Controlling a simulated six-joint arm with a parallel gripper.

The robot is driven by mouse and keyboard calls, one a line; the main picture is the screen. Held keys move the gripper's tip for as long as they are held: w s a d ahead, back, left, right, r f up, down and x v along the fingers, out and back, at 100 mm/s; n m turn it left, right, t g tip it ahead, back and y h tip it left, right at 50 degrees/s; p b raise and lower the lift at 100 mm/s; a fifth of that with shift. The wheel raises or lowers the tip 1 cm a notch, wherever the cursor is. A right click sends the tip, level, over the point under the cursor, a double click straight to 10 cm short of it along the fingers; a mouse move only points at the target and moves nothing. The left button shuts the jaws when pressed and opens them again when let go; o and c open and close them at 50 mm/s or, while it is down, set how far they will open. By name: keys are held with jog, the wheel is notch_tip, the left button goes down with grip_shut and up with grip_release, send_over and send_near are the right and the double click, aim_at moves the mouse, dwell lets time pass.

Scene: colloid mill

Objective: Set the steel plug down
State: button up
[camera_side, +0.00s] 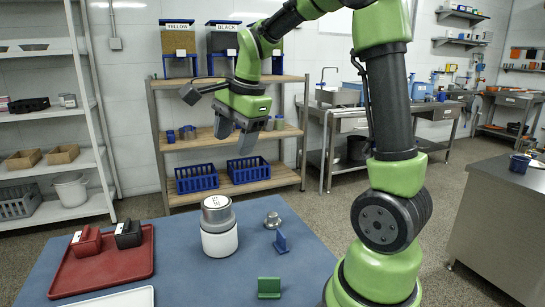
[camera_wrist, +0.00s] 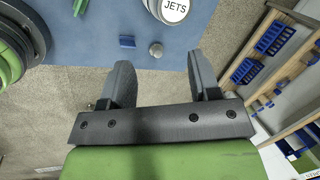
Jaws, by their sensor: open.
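The steel plug (camera_side: 272,220) is a small rounded metal piece on the blue table top (camera_side: 180,272), right of the white jar. In the wrist view the plug (camera_wrist: 156,49) lies near the table edge, seen between and beyond my fingertips. My gripper (camera_side: 235,142) is open and empty, held well above the table and behind the jar in the side view. Both fingers (camera_wrist: 158,62) also show in the wrist view, spread with nothing between them. The gripper touches nothing.
A white jar (camera_side: 219,242) with a steel top stands mid-table, near the plug. A blue piece (camera_side: 281,242) and a green piece (camera_side: 269,288) stand in front of the plug. A red tray (camera_side: 95,273) holds red and black blocks at left. Shelves (camera_side: 235,185) with bins stand behind.

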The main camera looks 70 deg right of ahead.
jog(key=s+a+r+n+t+y, duration=0.2)
jog(key=s+a+n+t, duration=0.1)
jog(key=s+a+n, duration=1)
jog(key=a+n, duration=0.1)
jog(key=n, duration=0.3)
jog(key=shift+s+r+t, duration=0.2)
jog(key=shift+r+t, duration=0.15)
jog(key=shift+t, duration=0.05)
